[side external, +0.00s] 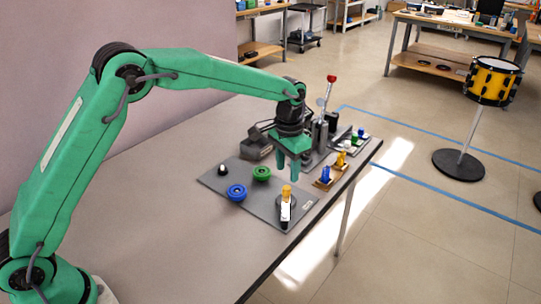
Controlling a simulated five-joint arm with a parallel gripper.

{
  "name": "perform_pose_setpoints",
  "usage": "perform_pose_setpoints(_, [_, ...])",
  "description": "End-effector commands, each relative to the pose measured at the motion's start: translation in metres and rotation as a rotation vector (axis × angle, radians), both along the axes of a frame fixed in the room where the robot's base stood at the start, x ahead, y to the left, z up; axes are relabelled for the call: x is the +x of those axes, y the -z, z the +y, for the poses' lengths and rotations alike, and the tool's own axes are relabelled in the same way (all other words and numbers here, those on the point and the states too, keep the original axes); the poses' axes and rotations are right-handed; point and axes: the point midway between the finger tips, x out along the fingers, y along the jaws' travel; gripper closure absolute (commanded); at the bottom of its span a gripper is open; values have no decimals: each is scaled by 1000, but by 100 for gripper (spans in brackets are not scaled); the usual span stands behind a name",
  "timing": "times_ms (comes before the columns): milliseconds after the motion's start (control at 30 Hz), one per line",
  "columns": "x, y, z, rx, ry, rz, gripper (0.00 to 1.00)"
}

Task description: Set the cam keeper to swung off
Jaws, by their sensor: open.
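My gripper (293,172) is open and empty, pointing down above the far part of a grey panel (222,177). A piece with a yellow top and a white bar on a dark round base (286,208) stands at the panel's near right part, below and in front of my gripper. It may be the cam keeper, but I cannot tell for sure; its exact setting is too small to read. A blue round knob (236,192) and a green round knob (262,174) sit to its left on the panel, apart from my gripper.
A small black-and-white knob (223,170) is at the panel's left. Behind my gripper stand a red-tipped lever (330,80) and a dark grey block (257,147). Blue (326,175) and yellow (341,160) pieces line the table's right edge. The table's near left part (160,215) is clear.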

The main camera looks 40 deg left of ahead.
Motion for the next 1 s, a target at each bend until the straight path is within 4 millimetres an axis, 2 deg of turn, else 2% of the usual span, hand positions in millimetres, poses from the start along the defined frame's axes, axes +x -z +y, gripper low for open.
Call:
perform_pose_setpoints(300, [-1,40,0,1,0,4,57])
perform_pose_setpoints(500, [-1,57,0,1,0,2,57])
perform_pose_setpoints(900, [-1,62,0,0,0,0,57])
perform_pose_setpoints(1000, [-1,62,0,0,0,0,77])
